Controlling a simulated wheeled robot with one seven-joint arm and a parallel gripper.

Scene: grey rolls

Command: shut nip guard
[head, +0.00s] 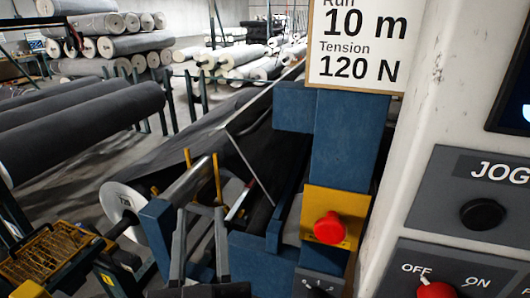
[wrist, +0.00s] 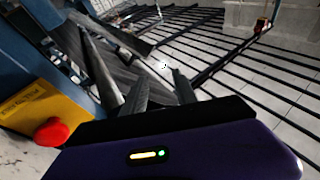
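My gripper (head: 200,212) is at the bottom middle of the head view, its two grey fingers apart with nothing between them. In the wrist view my gripper (wrist: 160,82) also shows a gap between its fingers. Beyond it is the roller machine with a blue frame (head: 345,140). A dark sloping panel (head: 262,150) with a thin light bar along its edge stands up beside the blue post; it may be the nip guard, but I cannot tell for certain. A metal roller (head: 187,183) and two yellow uprights (head: 216,178) are just past my fingers. I see no contact with them.
A red button on a yellow plate (head: 328,228) is close on the right; it also shows in the wrist view (wrist: 51,131). A control panel (head: 470,215) is farther right. A yellow tray (head: 45,258) is at lower left. Large grey rolls (head: 85,120) fill the left.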

